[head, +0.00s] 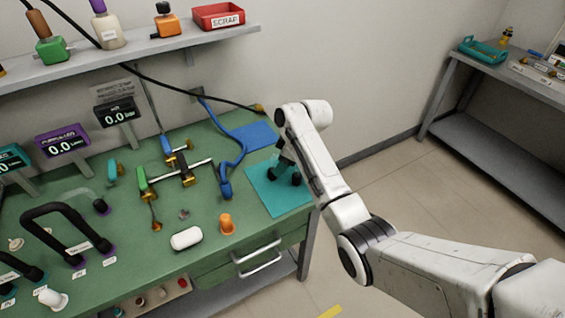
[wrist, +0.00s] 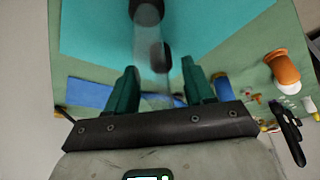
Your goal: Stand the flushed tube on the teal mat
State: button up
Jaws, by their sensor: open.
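The teal mat (head: 262,199) lies at the right end of the green bench; it also fills the upper part of the wrist view (wrist: 90,35). A clear tube with dark ends (wrist: 152,35) shows over the mat, with its clear part reaching back between my fingers. In the head view a dark end piece (head: 296,179) shows at the mat, beside my gripper (head: 283,163). My gripper's green fingers (wrist: 160,88) are open, one on each side of the clear part, with gaps visible. Whether the tube stands fully upright on the mat I cannot tell.
A blue mat (head: 256,135) lies behind the teal one. A shelf (head: 120,60) hangs above the bench.

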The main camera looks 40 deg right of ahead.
jog(key=shift+r, duration=0.1)
jog(key=v, duration=1.2)
jog(key=s+a+f+m+g, duration=0.1)
jog(key=s+a+f+m, duration=0.1)
jog(key=s+a+f, duration=0.6)
jog(key=s+a+f+m, duration=0.1)
jog(key=s+a+f, duration=0.1)
jog(key=s, duration=0.5)
jog(key=s+a+f+m+g+h, duration=0.1)
jog(key=s+a+f+m, duration=0.1)
jog(key=s+a, duration=0.3)
jog(key=s+a+f+m+g+h, duration=0.1)
jog(key=s+a+f, duration=0.3)
jog(key=s, duration=0.7)
jog(key=shift+c, duration=0.2)
